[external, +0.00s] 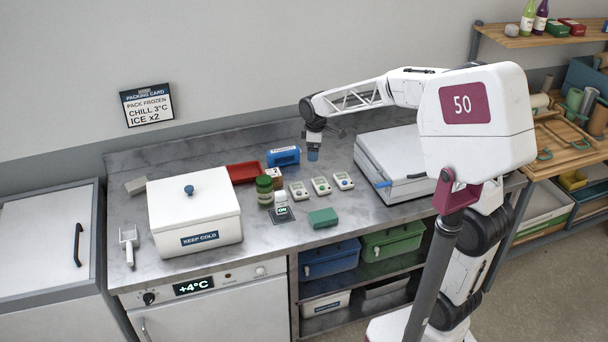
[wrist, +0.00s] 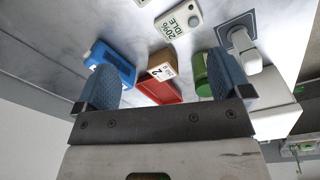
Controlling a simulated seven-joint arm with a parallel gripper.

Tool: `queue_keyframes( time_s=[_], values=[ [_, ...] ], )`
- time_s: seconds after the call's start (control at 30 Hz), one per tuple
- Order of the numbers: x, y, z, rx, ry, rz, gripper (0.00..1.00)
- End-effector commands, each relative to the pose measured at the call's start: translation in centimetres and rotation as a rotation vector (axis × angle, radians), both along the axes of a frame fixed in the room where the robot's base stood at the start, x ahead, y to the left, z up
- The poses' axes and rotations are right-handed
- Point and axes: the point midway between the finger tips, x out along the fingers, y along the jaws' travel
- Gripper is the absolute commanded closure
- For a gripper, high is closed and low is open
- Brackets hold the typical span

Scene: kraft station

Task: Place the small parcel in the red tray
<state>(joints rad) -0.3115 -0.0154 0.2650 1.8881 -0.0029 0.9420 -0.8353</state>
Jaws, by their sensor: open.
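The small parcel looks to be the brown box with a white label marked 2 (wrist: 160,68); in the external view the box (external: 276,178) stands on the counter just right of the red tray, partly behind a green-lidded jar. The red tray (external: 243,172) lies near the back of the counter; its red edge also shows in the wrist view (wrist: 161,91), beside the box. My gripper (external: 313,154) is open and empty above the counter, to the right of the box. In the wrist view its blue fingers stand apart (wrist: 164,62), with the box seen between them.
A blue box (external: 284,155) stands behind the parcel. The green-lidded jar (external: 264,190) is in front. White handheld devices (external: 320,186) and a green block (external: 323,217) lie to the right. A white cooler box (external: 193,215) is at left, a grey case (external: 393,165) at right.

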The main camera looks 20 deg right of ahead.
Motion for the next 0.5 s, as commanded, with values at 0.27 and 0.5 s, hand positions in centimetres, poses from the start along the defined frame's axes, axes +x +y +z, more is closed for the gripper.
queue_keyframes(
  time_s=[0.27, 0.5],
  values=[
    [4.9, 6.2, -4.2, -0.016, 0.029, 0.203, 0.04],
    [7.9, 10.8, -7.6, -0.026, 0.047, 0.352, 0.04]
  ],
)
